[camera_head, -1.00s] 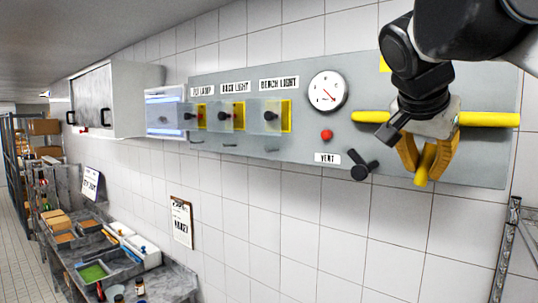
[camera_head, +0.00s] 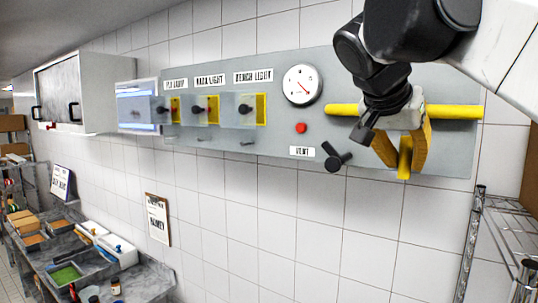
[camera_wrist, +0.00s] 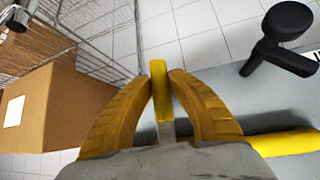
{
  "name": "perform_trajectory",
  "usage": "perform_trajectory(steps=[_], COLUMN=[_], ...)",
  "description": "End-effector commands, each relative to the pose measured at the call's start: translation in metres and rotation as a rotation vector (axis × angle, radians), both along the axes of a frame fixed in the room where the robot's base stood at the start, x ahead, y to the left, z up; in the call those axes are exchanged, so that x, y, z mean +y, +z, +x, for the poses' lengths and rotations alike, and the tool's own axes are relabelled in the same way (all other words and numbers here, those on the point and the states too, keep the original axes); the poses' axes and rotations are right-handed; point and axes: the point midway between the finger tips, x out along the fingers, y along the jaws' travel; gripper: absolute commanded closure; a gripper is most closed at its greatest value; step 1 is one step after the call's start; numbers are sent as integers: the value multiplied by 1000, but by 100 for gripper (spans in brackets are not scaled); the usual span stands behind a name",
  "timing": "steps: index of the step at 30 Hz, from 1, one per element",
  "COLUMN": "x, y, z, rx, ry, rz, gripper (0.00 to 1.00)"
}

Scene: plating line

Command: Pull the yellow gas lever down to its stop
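The yellow gas lever (camera_head: 404,165) points downward in front of the grey wall panel (camera_head: 455,160), below a horizontal yellow pipe (camera_head: 460,112). My gripper (camera_head: 404,158) has its yellow fingers on both sides of the lever. In the wrist view the lever's yellow end (camera_wrist: 161,85) and grey stem (camera_wrist: 167,130) sit between the converging fingertips (camera_wrist: 164,78), which appear to pinch it. The lever's pivot is hidden behind my gripper in the head view.
A black knob (camera_head: 335,158) sits left of the lever, near the VENT label (camera_head: 302,151), red button (camera_head: 301,128) and gauge (camera_head: 302,86). Covered switches (camera_head: 250,108) line the panel's left. A wire rack (camera_head: 500,225) stands at right, with a cardboard box (camera_wrist: 75,100) in the wrist view.

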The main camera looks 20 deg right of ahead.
Motion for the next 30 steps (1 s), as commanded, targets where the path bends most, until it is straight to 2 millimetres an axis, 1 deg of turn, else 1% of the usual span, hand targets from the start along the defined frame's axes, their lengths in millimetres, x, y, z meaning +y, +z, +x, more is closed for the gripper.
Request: perform_trajectory(steps=[1,2,10,14,17,25,30], x=[0,0,0,5,16,54,70], y=[-1,-1,0,6,17,60,78], z=[0,0,0,-2,-6,-25,-34], rx=[1,1,-1,-1,0,-1,-1], ry=[-1,-1,1,4,4,5,4], rz=[0,0,-1,-1,-1,-1,0], gripper=[63,57,57,57,57,57,57])
